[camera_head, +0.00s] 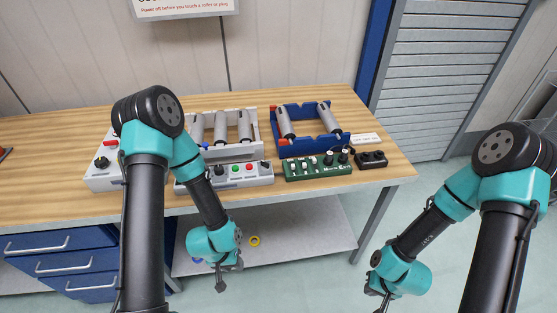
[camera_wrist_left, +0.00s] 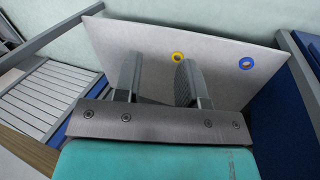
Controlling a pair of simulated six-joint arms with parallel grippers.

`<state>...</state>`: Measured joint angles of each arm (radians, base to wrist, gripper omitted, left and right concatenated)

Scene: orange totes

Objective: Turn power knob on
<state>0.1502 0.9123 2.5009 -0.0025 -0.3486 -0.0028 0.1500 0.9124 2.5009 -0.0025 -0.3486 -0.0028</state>
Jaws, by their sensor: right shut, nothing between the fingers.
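A white control box (camera_head: 108,172) at the left of the bench has a black rotary knob (camera_head: 102,162) and a red part at its top. I cannot tell which knob is the power knob. My left gripper (camera_head: 222,272) hangs below the bench front edge, apart from the boxes; in the left wrist view (camera_wrist_left: 156,75) its fingers are apart with nothing between them. My right gripper (camera_head: 378,293) is shut and empty, low at the right of the bench.
A white tray (camera_head: 256,136) and a blue tray (camera_head: 281,142) hold grey rollers behind the boxes. A small black box (camera_head: 372,159) sits by the right edge. A lower shelf (camera_head: 290,243) bears a yellow ring (camera_head: 254,241) and a blue ring (camera_wrist_left: 246,63). Blue drawers (camera_head: 63,263) stand left.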

